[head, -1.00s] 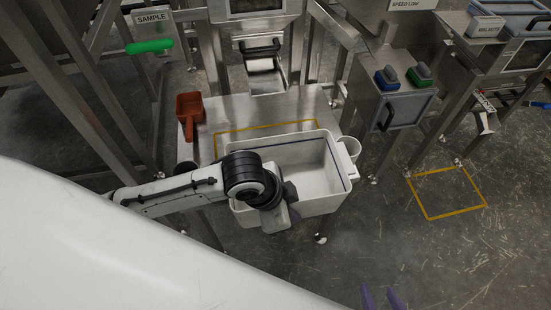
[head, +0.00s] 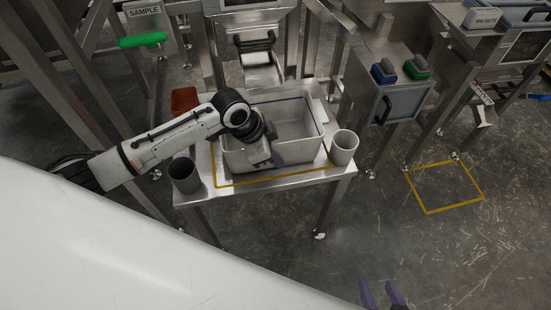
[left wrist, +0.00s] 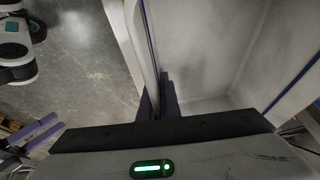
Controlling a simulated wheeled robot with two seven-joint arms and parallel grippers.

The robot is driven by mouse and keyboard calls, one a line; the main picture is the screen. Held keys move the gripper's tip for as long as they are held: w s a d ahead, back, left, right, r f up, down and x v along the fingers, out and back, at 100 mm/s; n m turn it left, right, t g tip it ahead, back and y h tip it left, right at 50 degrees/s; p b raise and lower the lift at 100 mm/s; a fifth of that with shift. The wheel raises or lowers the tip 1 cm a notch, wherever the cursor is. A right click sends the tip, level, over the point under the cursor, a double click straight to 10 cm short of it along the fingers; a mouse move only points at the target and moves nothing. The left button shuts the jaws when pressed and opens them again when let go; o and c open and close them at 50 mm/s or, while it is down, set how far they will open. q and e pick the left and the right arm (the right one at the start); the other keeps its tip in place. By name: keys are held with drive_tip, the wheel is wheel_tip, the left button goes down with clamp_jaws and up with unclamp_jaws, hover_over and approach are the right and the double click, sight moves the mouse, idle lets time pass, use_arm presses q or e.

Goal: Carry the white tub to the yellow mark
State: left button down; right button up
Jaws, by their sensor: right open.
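The white tub (head: 240,157), an open box with a dark line inside its rim, is over the tabletop within the yellow outline (head: 270,178). I cannot tell whether its base touches the table. My left gripper (head: 274,159) is at its near wall. In the left wrist view, the fingers (left wrist: 157,100) stand on either side of the tub's wall (left wrist: 138,40), shut on it. The tub looks empty. The outline's back part is hidden by the tub. My right gripper (head: 384,296) is open and empty at the bottom edge, away from the table.
A red-brown scoop (head: 184,101) lies at the back left. Another yellow outline (head: 428,211) is on the floor at right. Steel frames and a control box (head: 400,97) stand behind.

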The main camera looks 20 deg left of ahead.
use_arm(q)
drive_tip(key=shift+f, duration=0.35)
drive_tip(key=c, duration=2.4)
unclamp_jaws()
drive_tip(key=shift+f, duration=0.15)
drive_tip(key=shift+c, duration=0.2)
drive_tip(key=o, duration=0.4)
drive_tip(key=shift+o, duration=0.2)
